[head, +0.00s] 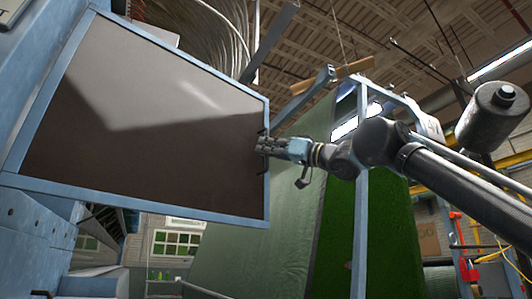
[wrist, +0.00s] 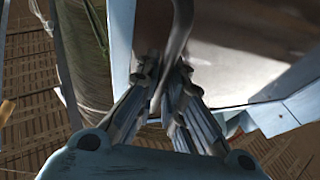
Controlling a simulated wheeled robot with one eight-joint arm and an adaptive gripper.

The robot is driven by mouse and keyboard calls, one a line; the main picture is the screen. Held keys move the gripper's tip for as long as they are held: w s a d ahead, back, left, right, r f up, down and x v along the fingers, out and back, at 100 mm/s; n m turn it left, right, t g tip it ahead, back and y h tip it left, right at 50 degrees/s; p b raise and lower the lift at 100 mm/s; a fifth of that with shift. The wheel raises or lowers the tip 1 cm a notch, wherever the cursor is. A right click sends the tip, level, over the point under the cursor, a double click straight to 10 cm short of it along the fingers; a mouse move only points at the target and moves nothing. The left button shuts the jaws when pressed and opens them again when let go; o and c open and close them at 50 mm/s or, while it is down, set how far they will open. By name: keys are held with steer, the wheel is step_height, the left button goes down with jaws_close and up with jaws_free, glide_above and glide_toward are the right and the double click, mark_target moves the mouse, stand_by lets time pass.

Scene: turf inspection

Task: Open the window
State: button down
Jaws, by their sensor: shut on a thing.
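The window (head: 150,105) is a large dark pane in a light blue frame, filling the left half of the head view. Its left side is beside a blue machine body, and its right edge stands out in the air. My gripper (head: 262,146) is at that right edge, about mid-height. In the wrist view the fingers (wrist: 163,78) are shut around a curved grey metal handle (wrist: 181,28). The pane (wrist: 225,60) and its blue frame lie just behind the handle. The fingers hide part of the handle.
A blue machine body (head: 30,235) stands at the left. Green turf (head: 385,235) hangs behind my arm at the right, with a blue post (head: 361,200) in front of it. A blue bar (head: 305,97) slants above my gripper.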

steer(key=shift+s+d, duration=0.4)
steer(key=c, duration=2.1)
jaws_free()
steer(key=shift+c, duration=0.2)
steer(key=shift+o, duration=0.9)
steer(key=shift+w+d, duration=0.15)
steer(key=shift+w, duration=0.1)
step_height(320, 180, up, 10)
steer(key=shift+w+d, duration=0.15)
steer(key=shift+d, duration=0.15)
